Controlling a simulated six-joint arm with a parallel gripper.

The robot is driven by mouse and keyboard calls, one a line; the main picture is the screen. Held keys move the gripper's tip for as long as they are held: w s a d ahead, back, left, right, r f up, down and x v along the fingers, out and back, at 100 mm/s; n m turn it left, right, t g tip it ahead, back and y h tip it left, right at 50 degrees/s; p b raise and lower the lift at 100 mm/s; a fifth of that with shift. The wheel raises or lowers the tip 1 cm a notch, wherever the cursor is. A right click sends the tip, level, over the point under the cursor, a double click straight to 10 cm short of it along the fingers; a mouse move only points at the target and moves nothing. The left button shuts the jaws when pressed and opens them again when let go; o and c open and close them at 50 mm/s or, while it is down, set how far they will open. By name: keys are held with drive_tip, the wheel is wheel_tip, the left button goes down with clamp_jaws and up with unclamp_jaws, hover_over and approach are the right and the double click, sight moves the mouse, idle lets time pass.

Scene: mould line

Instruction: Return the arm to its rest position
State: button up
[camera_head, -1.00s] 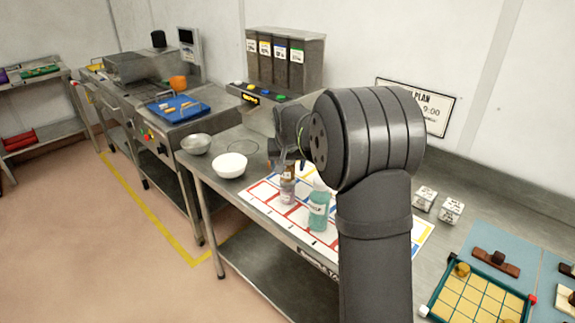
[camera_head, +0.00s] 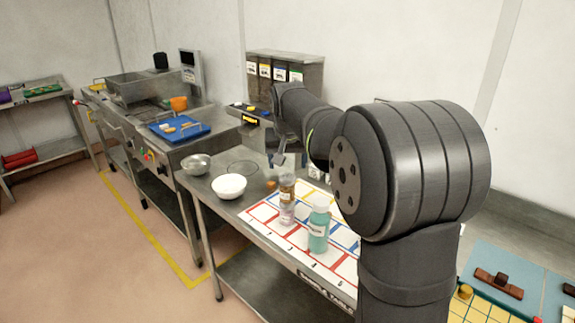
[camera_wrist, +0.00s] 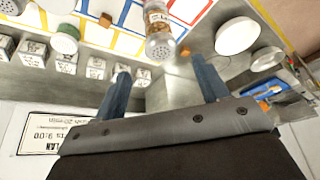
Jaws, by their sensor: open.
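My arm rises in the right half of the head view and reaches back over the steel bench. My gripper (camera_wrist: 160,90) shows in the wrist view with its two blue-grey fingers spread apart and nothing between them. In the head view the gripper (camera_head: 281,158) is small and partly hidden, above the bench behind the bottles. The shaker also shows in the wrist view (camera_wrist: 158,30), apart from the fingers.
A white bowl (camera_head: 228,187) and a metal bowl (camera_head: 197,165) stand at the bench's left end. A labelled dispenser (camera_head: 262,85) stands against the wall. White labelled blocks (camera_wrist: 64,60) line the bench in the wrist view. A blue tray (camera_head: 180,128) lies on the left counter.

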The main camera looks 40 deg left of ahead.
sight(287, 175)
drive_tip(key=x, duration=1.2)
drive_tip(key=shift+f, duration=0.15)
wheel_tip(287, 175, up, 3)
drive_tip(key=shift+d+f, duration=0.1)
drive_tip(key=shift+f, duration=0.05)
drive_tip(key=shift+r, duration=0.6)
